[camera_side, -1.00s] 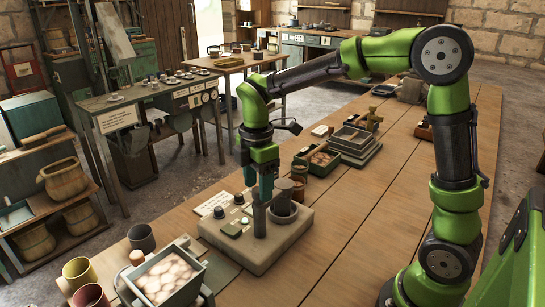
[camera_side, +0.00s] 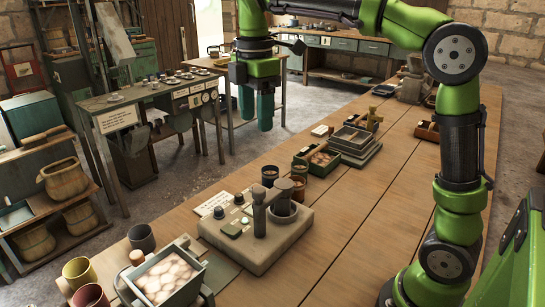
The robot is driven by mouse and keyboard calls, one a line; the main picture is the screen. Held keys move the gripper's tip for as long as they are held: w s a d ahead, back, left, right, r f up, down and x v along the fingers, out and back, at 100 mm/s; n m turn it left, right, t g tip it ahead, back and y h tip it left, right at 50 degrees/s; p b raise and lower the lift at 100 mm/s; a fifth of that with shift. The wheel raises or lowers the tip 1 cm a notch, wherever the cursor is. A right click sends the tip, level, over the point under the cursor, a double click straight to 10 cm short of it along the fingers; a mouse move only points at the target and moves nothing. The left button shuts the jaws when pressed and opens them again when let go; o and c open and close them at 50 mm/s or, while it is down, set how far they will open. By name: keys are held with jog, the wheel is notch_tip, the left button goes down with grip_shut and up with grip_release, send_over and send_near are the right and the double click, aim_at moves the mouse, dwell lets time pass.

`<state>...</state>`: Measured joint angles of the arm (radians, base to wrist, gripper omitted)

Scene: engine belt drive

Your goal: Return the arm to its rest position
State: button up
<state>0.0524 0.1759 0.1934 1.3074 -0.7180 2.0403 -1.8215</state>
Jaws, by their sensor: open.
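My gripper (camera_side: 256,110) is high above the far-left edge of the wooden workbench (camera_side: 345,225), pointing down, with nothing between its fingers. Its two teal fingers are apart. The arm bends up and over from the right side of the bench. Below the gripper, a beige block (camera_side: 250,248) sits on the bench with a dark upright post (camera_side: 259,215), a dark cylinder (camera_side: 282,204) and small knobs on it. The gripper is clear of all of these.
A bin of pale round pieces (camera_side: 165,277) and several cups (camera_side: 77,270) stand at the front left. A green tray (camera_side: 316,160) and stacked grey trays (camera_side: 355,142) lie farther back. The right half of the bench is mostly clear.

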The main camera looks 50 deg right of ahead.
jog(key=s+f+m+t+y, duration=0.2)
jog(key=s+f+m+t, duration=0.5)
jog(key=s+m, duration=0.8)
notch_tip(320, 180, down, 3)
jog(key=m, duration=0.3)
jog(key=shift+d+r+m, duration=0.15)
jog(key=shift+d+m, duration=0.15)
jog(key=shift+d, duration=0.1)
